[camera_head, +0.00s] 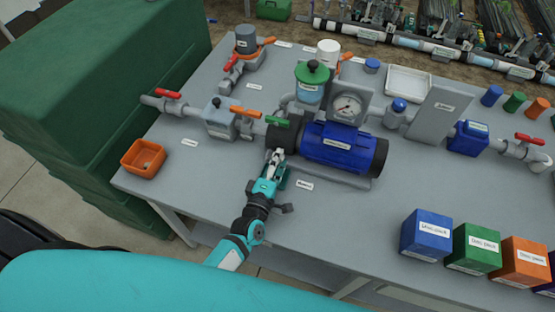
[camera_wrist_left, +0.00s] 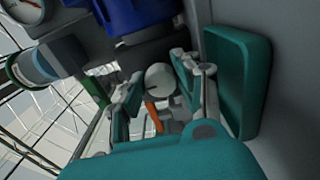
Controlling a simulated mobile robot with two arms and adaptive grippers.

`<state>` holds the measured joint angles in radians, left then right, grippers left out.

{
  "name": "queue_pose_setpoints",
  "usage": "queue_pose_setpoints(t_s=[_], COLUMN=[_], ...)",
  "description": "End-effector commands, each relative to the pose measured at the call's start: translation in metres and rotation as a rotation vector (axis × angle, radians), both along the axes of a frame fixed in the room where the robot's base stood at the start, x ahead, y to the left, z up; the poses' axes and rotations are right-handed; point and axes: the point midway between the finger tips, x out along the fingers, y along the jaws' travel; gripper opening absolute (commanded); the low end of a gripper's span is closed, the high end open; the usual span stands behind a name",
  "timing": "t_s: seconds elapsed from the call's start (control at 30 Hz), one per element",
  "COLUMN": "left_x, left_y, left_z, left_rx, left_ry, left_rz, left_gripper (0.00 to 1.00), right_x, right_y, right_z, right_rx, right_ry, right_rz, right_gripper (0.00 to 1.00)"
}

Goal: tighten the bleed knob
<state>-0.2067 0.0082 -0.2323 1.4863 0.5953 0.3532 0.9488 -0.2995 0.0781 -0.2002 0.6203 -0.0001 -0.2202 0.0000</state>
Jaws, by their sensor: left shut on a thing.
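My left gripper (camera_head: 275,157) reaches the near left end of the blue pump (camera_head: 338,147) on the grey bench. In the left wrist view, a small round light-grey knob (camera_wrist_left: 159,77), which I take for the bleed knob, sits between the fingers of the left gripper (camera_wrist_left: 158,86). The fingers are closed around it. In the head view, the gripper hides the knob. My right gripper is not in view.
A green lever (camera_head: 278,122) and an orange lever (camera_head: 245,112) are just beyond the gripper. A pressure gauge (camera_head: 347,107) and green-capped filter (camera_head: 312,82) stand behind the pump. An orange tray (camera_head: 143,158) lies left. The bench's near middle is clear.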

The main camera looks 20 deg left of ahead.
Motion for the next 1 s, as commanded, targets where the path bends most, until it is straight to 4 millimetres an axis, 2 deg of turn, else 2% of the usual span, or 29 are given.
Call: queue_pose_setpoints(t_s=[0.1,0.13,0.27,0.53,0.67,0.77,1.0], left_x=[-0.001,-0.001,-0.001,-0.001,-0.01,-0.026,-0.078], left_y=[-0.001,-0.001,-0.001,0.0,0.0,0.001,0.002], left_z=[-0.001,-0.002,-0.001,-0.001,-0.001,-0.002,-0.001], left_rx=[0.002,0.002,0.001,0.0,0.0,0.0,0.0], left_ry=[0.003,0.004,0.003,0.001,0.003,0.005,0.005], left_rz=[-0.002,-0.002,-0.002,-0.001,-0.001,-0.002,-0.002], left_gripper=[0.0,0.36,0.53,0.55,0.55,0.55,0.55], right_x=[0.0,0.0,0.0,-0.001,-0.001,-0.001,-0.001], right_y=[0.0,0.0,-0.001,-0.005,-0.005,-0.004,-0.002], right_z=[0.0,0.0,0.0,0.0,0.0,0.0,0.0], right_rx=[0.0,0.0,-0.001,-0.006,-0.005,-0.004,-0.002], right_ry=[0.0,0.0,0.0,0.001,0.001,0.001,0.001], right_rz=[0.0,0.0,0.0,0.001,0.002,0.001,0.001], right_gripper=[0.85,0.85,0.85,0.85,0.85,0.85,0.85])
